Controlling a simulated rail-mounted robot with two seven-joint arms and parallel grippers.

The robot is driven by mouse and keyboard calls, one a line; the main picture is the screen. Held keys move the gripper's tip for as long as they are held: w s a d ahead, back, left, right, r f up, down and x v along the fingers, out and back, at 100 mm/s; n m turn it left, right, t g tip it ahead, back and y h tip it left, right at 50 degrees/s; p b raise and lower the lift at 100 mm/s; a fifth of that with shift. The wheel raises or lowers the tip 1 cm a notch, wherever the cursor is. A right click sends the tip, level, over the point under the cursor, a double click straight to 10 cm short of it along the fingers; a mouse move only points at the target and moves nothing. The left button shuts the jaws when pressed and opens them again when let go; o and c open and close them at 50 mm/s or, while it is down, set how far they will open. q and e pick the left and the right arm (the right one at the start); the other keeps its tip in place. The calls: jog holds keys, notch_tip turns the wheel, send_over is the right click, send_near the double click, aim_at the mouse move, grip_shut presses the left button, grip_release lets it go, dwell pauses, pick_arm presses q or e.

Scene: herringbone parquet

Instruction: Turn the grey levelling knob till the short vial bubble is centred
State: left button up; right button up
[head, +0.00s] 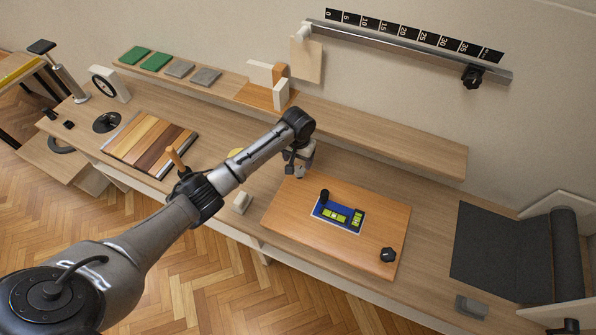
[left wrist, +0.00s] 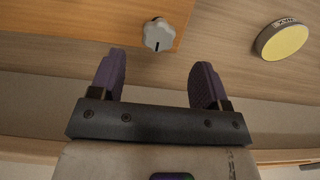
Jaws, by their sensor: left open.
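The grey levelling knob (left wrist: 157,35), lobed with a dark pointer mark, sits near the edge of the orange-brown wooden board (left wrist: 110,15). My left gripper (left wrist: 158,65) is open and empty, with the knob ahead of the gap between its two purple-padded fingers, apart from both. In the head view my left gripper (head: 300,170) is over the board's far left corner and I cannot make out the knob there. The blue level (head: 325,220) with yellow-green vials lies on the board (head: 300,230). Its bubbles are too small to read. My right gripper is not in view.
Black knobs stand on the board, one by the level (head: 324,195) and one at its near right corner (head: 388,255). A small pale block (head: 241,202) stands left of the board. A yellow-faced disc (left wrist: 285,42) lies beside it. A dark mat (head: 495,245) covers the bench's right side.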

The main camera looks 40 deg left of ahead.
aim_at(298, 172)
pick_arm(q)
jog(key=shift+f+b, duration=0.65)
jog(key=shift+f, duration=2.95)
